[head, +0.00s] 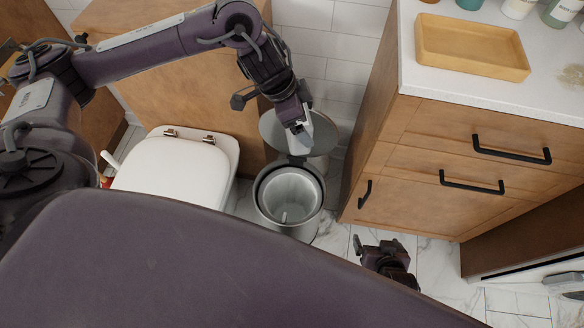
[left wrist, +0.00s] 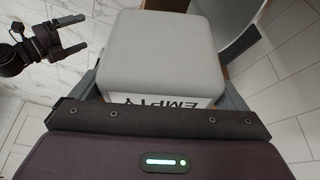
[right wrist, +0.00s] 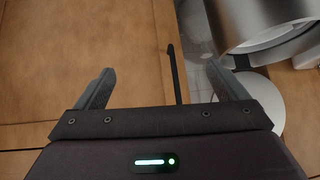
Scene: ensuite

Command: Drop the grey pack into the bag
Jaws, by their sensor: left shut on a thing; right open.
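The grey pack (head: 320,134) is in my left gripper (head: 300,127), up beside the raised bin lid. In the left wrist view the pale grey pack (left wrist: 168,50) fills the space between both fingers, with dark "EMPTY" lettering on its near side. The bag appears as a pale liner (head: 291,186) inside the round metal bin (head: 263,212), its mouth open upward below and slightly left of the pack. A small grey thing (head: 284,216) shows inside it. My right gripper (head: 372,250) is open and empty, low to the right of the bin; its fingers show apart in the right wrist view (right wrist: 160,85).
The round bin lid (head: 275,130) stands open behind the bin. A toilet (head: 170,170) is at left. A wooden vanity (head: 430,160) with black handles stands at right, with a yellow tray (head: 472,50) and bottles on top. Some tiled floor is clear beside the bin.

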